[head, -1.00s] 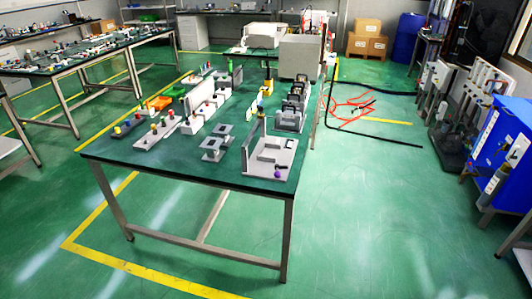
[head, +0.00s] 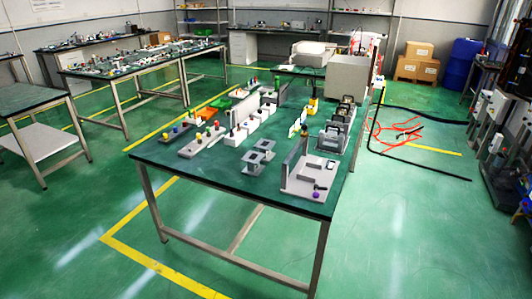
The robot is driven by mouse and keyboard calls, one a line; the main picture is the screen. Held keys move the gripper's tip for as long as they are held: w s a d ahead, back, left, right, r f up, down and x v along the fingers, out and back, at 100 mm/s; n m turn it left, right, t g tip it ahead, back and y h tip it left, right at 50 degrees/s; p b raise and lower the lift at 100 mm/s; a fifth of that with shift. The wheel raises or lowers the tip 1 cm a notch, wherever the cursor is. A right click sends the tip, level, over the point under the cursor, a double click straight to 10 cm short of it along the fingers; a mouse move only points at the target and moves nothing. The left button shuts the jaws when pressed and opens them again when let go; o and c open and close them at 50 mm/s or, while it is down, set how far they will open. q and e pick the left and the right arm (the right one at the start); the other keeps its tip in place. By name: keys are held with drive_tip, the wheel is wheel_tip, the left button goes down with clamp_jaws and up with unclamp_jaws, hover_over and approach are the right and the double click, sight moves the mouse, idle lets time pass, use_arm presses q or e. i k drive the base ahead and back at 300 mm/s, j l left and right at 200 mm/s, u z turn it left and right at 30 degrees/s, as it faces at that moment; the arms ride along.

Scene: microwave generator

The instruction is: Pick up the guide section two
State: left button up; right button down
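I cannot tell for sure which part is guide section two. Two grey blocks with square openings (head: 258,157) stand near the front middle of the green-topped table (head: 215,178). To their right is a light grey base plate (head: 302,186) with an upright wall, a raised shape and a small purple knob. Behind it stands a row of grey and dark bracket-like parts (head: 338,128). Neither of my grippers is in the head view, and nothing on the table is touched by me.
White blocks with coloured knobs (head: 250,125) and a grey strip with knobs (head: 200,143) sit on the table's left half. A large grey box (head: 348,80) stands at the back. Other tables stand at left. Orange and black cables (head: 400,133) lie on the right floor. The front floor is clear.

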sight(264, 145)
drive_tip(key=i+j+z, duration=0.25)
drive_tip(key=i+j, duration=0.9)
